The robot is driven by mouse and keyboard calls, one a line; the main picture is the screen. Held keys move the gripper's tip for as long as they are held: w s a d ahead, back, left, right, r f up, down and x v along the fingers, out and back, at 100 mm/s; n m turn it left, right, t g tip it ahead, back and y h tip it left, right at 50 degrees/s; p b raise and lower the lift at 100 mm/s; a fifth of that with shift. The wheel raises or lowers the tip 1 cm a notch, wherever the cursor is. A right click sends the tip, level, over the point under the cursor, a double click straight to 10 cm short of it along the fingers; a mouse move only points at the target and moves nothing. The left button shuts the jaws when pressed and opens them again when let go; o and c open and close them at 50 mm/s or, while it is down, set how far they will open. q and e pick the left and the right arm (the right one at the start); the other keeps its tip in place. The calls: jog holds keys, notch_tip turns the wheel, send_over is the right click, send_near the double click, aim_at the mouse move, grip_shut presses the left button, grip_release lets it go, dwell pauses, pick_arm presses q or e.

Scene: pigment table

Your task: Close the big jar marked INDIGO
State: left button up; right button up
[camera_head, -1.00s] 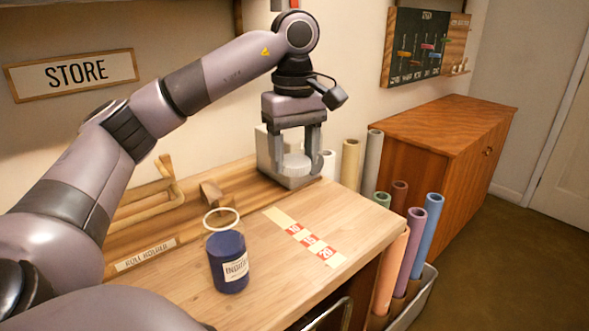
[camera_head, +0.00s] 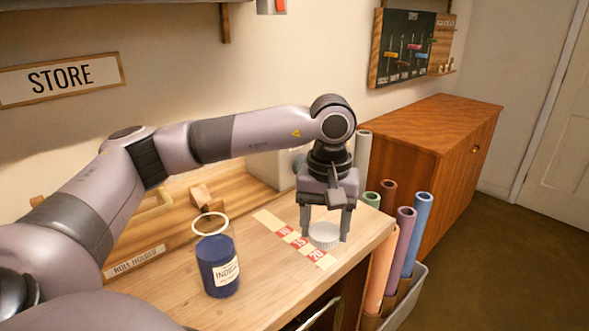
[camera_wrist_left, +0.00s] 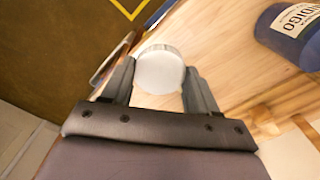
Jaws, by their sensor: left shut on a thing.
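The big jar marked INDIGO (camera_head: 219,262) stands upright and open on the wooden table, full of dark blue pigment below a clear rim. It also shows at the upper right of the left wrist view (camera_wrist_left: 292,30). My left gripper (camera_head: 324,235) is shut on a white ribbed lid (camera_head: 324,236), to the right of the jar by the table's right edge. In the left wrist view the lid (camera_wrist_left: 159,70) sits between the two fingers. My right gripper is not in view.
A strip marked 10, 15, 20 (camera_head: 293,236) lies between jar and lid. A wooden roll holder (camera_head: 140,262) runs along the back left. Paper rolls (camera_head: 403,240) stand in a bin beyond the right edge. The tabletop (camera_head: 262,282) right of the jar is clear.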

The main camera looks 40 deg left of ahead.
pick_arm(q)
jog(key=s+d+f+m, duration=0.3)
jog(key=d+f+m, duration=0.3)
jog(key=d+f, duration=0.1)
jog(key=shift+f, duration=0.25)
jog(key=shift+d, duration=0.15)
